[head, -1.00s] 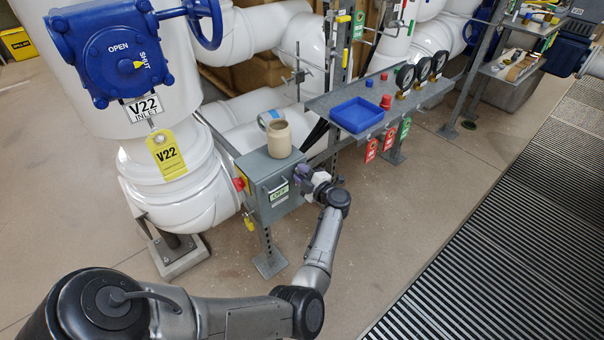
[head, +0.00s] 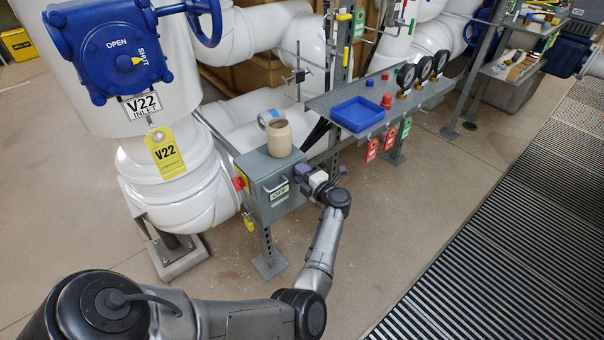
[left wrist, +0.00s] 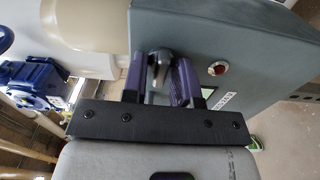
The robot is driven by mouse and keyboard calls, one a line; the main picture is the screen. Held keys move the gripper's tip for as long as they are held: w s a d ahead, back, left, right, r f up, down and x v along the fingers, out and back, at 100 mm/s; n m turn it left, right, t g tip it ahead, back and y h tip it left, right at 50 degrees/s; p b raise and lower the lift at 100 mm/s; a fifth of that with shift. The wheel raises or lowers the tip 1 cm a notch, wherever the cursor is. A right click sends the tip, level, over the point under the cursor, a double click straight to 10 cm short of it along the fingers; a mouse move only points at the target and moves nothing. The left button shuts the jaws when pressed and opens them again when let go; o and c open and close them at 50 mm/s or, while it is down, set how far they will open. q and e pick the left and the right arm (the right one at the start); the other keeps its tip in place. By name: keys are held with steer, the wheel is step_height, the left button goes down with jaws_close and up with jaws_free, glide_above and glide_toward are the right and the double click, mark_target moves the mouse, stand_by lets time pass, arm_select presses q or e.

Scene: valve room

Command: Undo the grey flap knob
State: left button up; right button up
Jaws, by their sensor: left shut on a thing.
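The grey control box (head: 264,168) stands on a post right of the big white pipe, with an "OFF" label on its front. My left gripper (head: 303,173) is at the right part of that front. In the left wrist view the grey flap knob (left wrist: 160,60) sits between the purple fingers of my left gripper (left wrist: 161,78), which is shut on it. The box front (left wrist: 225,50) fills the right of that view. In the head view the knob is hidden by my gripper. My right gripper is not in view.
A beige jar (head: 279,138) and a tape roll (head: 268,117) are on top of the box. A red button (head: 238,184) is on its left side. A shelf (head: 405,97) with a blue tray (head: 357,114) and gauges stands to the right. The floor in front is clear.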

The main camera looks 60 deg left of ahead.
arm_select(q)
steer(key=o, duration=0.6)
steer(key=shift+o, duration=0.2)
steer(key=w+d+p, duration=0.2)
steer(key=d+p, duration=0.2)
steer(key=d, duration=0.9)
steer(key=shift+d, duration=0.35)
steer(key=shift+w, duration=0.1)
